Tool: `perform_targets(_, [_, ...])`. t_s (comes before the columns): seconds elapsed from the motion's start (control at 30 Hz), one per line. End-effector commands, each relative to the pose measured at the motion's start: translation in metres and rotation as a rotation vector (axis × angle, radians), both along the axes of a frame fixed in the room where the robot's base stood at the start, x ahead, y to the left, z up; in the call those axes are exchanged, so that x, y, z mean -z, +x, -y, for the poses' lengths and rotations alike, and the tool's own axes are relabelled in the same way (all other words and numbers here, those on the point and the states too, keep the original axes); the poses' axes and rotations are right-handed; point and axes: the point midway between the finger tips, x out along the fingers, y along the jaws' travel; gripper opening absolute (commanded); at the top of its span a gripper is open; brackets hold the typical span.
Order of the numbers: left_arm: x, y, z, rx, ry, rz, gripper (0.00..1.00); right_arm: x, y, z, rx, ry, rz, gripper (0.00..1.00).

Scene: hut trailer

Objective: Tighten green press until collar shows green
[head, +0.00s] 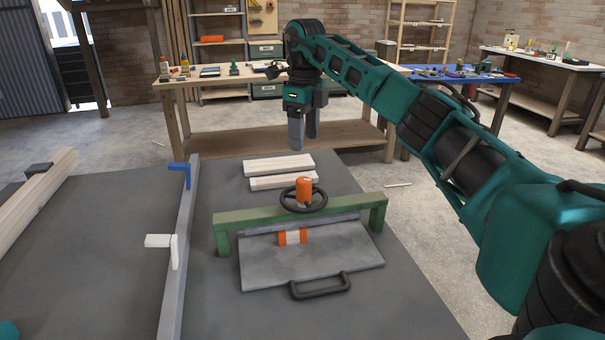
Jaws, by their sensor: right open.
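The green press (228,234) stands on the grey bench top, its green crossbar spanning a grey plate (340,258) with a black handle (322,287). A black handwheel (318,206) sits above the crossbar, with an orange cylinder (303,187) rising at its centre. An orange piece with a pale middle (292,237) lies below the crossbar; no green shows on either orange part, and I cannot tell which is the collar. My right gripper (304,138) is open and empty, pointing down, beyond the press and above the handwheel's height. My left gripper is out of view.
Two pale wood pieces (281,165) lie behind the press. A grey rail (181,250) with a blue bracket (180,169) and a white bracket (160,241) runs along the left. Bare bench lies between rail and press. A wooden workbench (345,135) stands behind.

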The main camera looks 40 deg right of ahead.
Motion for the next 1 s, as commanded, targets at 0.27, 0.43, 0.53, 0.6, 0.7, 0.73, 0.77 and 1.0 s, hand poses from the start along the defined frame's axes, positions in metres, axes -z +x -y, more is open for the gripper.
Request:
perform_targets(0.27, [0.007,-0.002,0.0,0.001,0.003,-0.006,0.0,0.044,-0.001,0.0,-0.001,-0.003,-0.006,0.65])
perform_targets(0.43, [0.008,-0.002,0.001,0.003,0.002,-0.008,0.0,0.08,-0.001,0.0,0.0,-0.002,-0.005,0.65])
perform_targets(0.53, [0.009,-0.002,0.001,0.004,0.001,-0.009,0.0,0.098,-0.001,0.0,0.0,-0.001,-0.004,0.65])
perform_targets(0.6, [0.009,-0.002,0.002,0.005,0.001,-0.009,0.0,0.108,-0.001,0.0,0.0,-0.001,-0.004,0.65])
perform_targets(0.7, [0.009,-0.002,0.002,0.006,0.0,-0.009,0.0,0.119,0.0,0.0,0.0,-0.001,-0.003,0.65])
perform_targets(0.73, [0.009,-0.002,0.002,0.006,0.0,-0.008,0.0,0.121,0.0,0.0,0.0,-0.001,-0.003,0.65])
perform_targets(0.77, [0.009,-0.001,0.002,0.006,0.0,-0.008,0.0,0.123,0.0,0.0,0.0,-0.002,-0.002,0.65])
perform_targets(1.0, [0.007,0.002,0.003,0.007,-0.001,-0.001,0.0,0.128,0.0,0.0,0.0,-0.001,0.0,0.65])
